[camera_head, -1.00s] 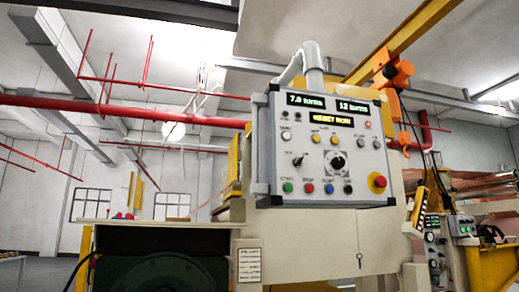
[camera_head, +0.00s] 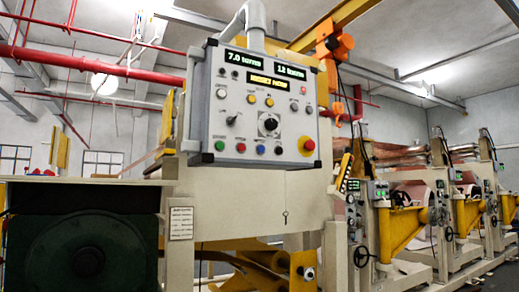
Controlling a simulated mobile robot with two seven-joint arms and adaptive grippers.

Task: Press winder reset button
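The winder control panel (camera_head: 265,104) is a grey box hanging from a bent pipe, in the middle of the head view. Along its lower row are a green button (camera_head: 219,146), a red button (camera_head: 241,148), a blue button (camera_head: 260,150) and a black button (camera_head: 278,151). Their labels are too blurred to read surely. A red mushroom knob on a yellow base (camera_head: 307,145) sits at the lower right. A black dial (camera_head: 270,124) is above the row. Green and yellow displays are lit at the top. Neither gripper is in view.
A beige machine body (camera_head: 255,205) stands below and behind the panel. A dark green motor housing (camera_head: 85,255) is at the lower left. An orange hoist (camera_head: 330,48) hangs behind. Several machine stands with copper rolls and yellow brackets (camera_head: 400,228) line the right.

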